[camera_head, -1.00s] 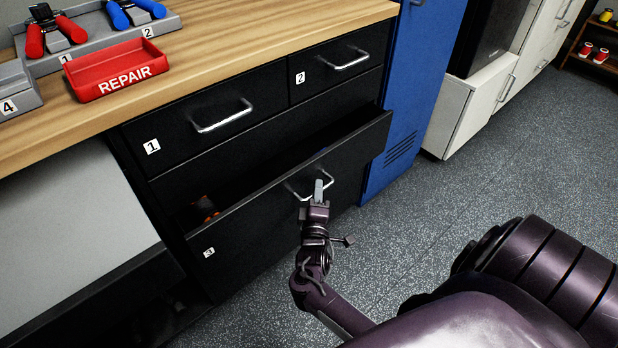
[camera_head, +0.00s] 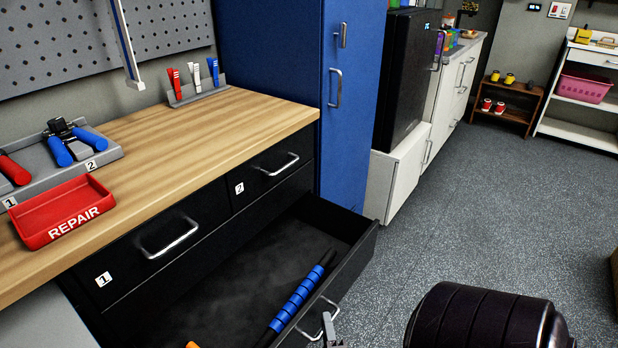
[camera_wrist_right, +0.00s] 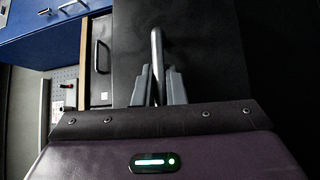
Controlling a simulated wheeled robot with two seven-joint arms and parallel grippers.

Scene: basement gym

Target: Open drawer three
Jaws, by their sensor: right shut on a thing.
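Drawer three (camera_head: 357,258), the wide black lower drawer, is pulled well out and its dark inside shows. Its number label is out of view. My right gripper (camera_head: 329,325) is shut on the drawer's silver handle (camera_head: 309,330) at the bottom of the head view. In the right wrist view the handle (camera_wrist_right: 156,48) rises from between the two grey fingers of the gripper (camera_wrist_right: 157,88). A tool with a blue banded grip (camera_head: 295,300) lies in the drawer, with a bit of something orange (camera_head: 192,345). My left gripper is not in view.
Drawer one (camera_head: 160,240) and drawer two (camera_head: 270,172) above are shut. The wooden worktop (camera_head: 200,135) holds a red REPAIR tray (camera_head: 62,208) and grey tool holders. A blue cabinet (camera_head: 270,60) stands behind the drawer. The grey floor (camera_head: 450,210) to the right is open.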

